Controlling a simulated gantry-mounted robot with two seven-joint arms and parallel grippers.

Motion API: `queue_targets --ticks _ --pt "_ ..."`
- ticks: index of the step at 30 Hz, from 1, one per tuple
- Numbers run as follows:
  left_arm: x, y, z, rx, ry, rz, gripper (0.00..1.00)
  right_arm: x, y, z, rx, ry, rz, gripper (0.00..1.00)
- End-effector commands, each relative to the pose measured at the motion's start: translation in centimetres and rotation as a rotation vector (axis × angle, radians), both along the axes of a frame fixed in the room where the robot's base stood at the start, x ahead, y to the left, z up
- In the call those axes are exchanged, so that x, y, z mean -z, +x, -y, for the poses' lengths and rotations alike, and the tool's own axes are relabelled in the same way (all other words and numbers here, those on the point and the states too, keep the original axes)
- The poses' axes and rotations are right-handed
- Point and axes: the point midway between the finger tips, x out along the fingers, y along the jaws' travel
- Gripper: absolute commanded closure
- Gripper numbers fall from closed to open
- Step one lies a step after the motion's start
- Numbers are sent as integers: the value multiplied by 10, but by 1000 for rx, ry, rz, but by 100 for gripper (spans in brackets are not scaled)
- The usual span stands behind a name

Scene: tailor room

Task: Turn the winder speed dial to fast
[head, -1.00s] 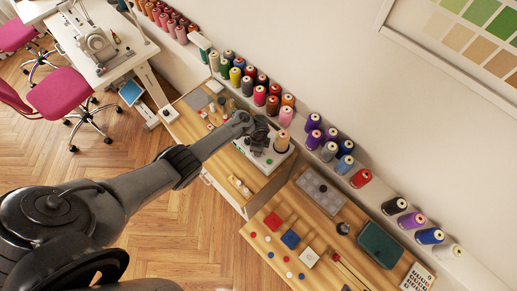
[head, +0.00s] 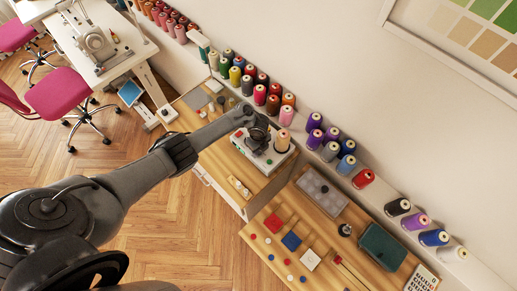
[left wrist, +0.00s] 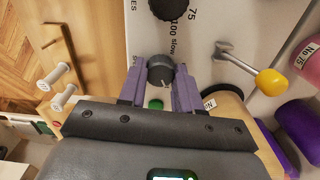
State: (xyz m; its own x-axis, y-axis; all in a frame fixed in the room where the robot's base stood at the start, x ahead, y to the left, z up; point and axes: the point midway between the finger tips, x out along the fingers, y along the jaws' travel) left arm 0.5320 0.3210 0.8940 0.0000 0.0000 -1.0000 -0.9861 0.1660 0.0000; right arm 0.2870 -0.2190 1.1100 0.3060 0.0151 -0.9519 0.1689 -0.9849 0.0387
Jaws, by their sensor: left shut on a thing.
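The winder (head: 262,158) is a light box on the wooden table in the head view, with a pale pink cone standing at its right side. In the left wrist view, its pale panel (left wrist: 215,20) carries a dark speed dial (left wrist: 160,70) with a light pointer mark, and printed text including "slow" beside it. My left gripper (left wrist: 159,80) has its two purple fingers on either side of this dial and is shut on it. In the head view, my left gripper (head: 259,132) is over the winder and hides part of its top. My right gripper is not in view.
A second dark knob (left wrist: 168,8), a green button (left wrist: 155,103) and a metal lever with a yellow knob (left wrist: 272,82) are on the panel close to my fingers. Thread cones (head: 316,122) line the shelf behind.

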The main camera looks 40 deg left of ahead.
Motion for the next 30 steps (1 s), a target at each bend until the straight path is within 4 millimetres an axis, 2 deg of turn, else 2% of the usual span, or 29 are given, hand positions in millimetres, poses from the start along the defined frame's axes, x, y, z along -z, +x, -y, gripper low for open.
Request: queue_targets --ticks 12,13,18,26,30 --pt "0 0 0 8 0 -1 97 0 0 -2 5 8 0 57" --pt "0 0 0 8 0 -1 65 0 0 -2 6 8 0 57" --pt "0 0 0 8 0 0 41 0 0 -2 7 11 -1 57" --pt "0 0 0 8 0 0 41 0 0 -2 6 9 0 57" --pt "-7 0 0 8 0 1 41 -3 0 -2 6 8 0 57"
